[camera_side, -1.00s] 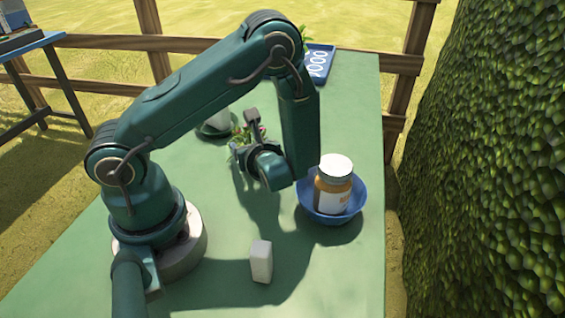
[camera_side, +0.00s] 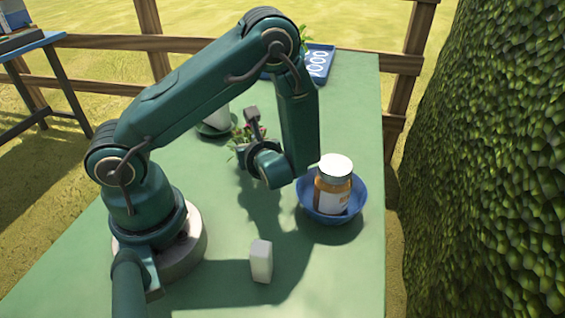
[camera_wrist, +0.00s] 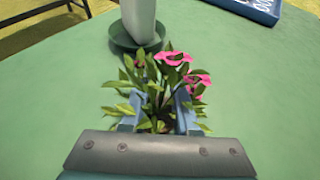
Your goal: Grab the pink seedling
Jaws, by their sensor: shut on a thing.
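The pink seedling (camera_wrist: 174,58) has pink flowers and green leaves. In the wrist view it sits between the two blue-grey fingers of my gripper (camera_wrist: 158,115), which are shut on its lower part. In the side view the pink seedling (camera_side: 240,135) shows only partly behind my gripper (camera_side: 250,145). The base of the seedling is hidden, so I cannot tell whether it touches the table.
A white vessel on a green saucer (camera_wrist: 119,39) stands just beyond the seedling. A white block (camera_side: 261,261) stands near the front. A blue tray (camera_side: 323,65) lies at the back.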

